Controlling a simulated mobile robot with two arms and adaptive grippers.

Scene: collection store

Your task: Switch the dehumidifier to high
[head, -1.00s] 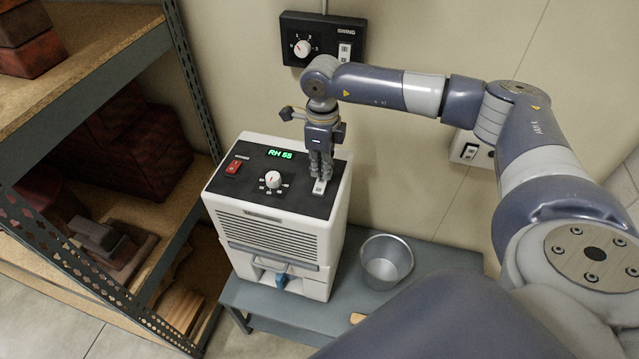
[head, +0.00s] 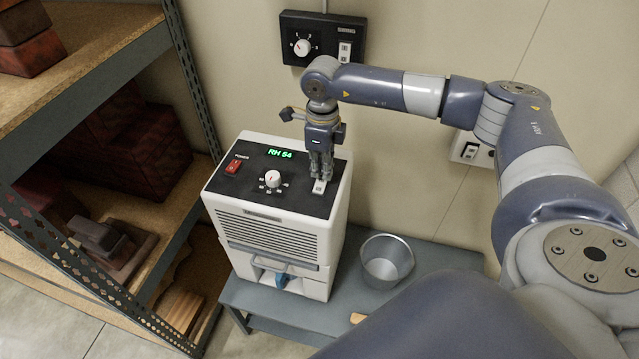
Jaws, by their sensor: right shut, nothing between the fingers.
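The white dehumidifier (head: 270,232) stands on a low grey bench in the head view. Its dark top panel carries a red switch (head: 234,166), a white dial (head: 272,178), a green display (head: 280,153) reading RH 54, and a pale rocker switch (head: 319,186) at the right. My right gripper (head: 322,176) is shut and empty, pointing down with its fingertips at the pale rocker switch. They hide part of it, and I cannot tell whether they press it. My left gripper is not in view.
A wall box (head: 322,40) with a dial and switch hangs behind my right arm. A metal bucket (head: 386,261) stands on the bench (head: 345,300) right of the dehumidifier. A shelf rack (head: 190,75) with dark red boxes is at the left.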

